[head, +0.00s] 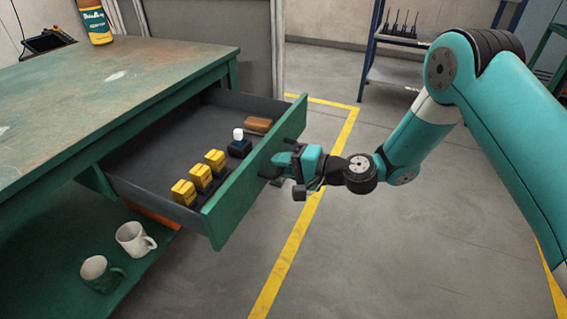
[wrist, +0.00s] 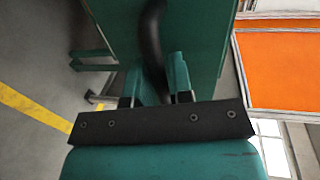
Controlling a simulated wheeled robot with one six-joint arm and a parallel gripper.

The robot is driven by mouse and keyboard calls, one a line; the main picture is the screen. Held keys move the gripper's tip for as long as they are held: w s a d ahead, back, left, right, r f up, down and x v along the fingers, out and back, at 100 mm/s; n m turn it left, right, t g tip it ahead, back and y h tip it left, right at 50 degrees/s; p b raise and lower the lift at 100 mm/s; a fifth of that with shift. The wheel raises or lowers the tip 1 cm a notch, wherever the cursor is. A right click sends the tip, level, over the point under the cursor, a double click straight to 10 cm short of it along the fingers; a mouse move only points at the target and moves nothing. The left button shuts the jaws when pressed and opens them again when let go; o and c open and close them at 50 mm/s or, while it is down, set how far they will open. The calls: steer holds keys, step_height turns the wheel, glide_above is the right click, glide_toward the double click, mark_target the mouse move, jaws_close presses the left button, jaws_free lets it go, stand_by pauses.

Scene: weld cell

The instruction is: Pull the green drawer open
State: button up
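The green drawer (head: 238,203) stands well out from the green workbench, with its dark grey inside showing in the head view. Its green front also shows in the wrist view (wrist: 200,40). My gripper (head: 277,167) is at the outer face of the drawer front, near its middle. In the wrist view, the fingers of my gripper (wrist: 156,84) lie on either side of the dark curved handle (wrist: 152,45) and look shut on it. The exact contact is partly hidden by the gripper body.
The drawer holds several yellow-and-black blocks (head: 201,177), a white-topped dark item (head: 239,144) and a brown block (head: 258,125). A bottle (head: 96,24) stands on the workbench (head: 70,110). Two mugs (head: 134,239) (head: 97,273) stand on the lower shelf. The floor right of the drawer is clear.

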steer(key=shift+o, duration=1.3)
steer(key=shift+d, duration=0.15)
steer(key=p+v, duration=0.1)
steer(key=v, duration=1.6)
steer(key=shift+p, duration=0.35)
steer(key=shift+s+d, duration=0.1)
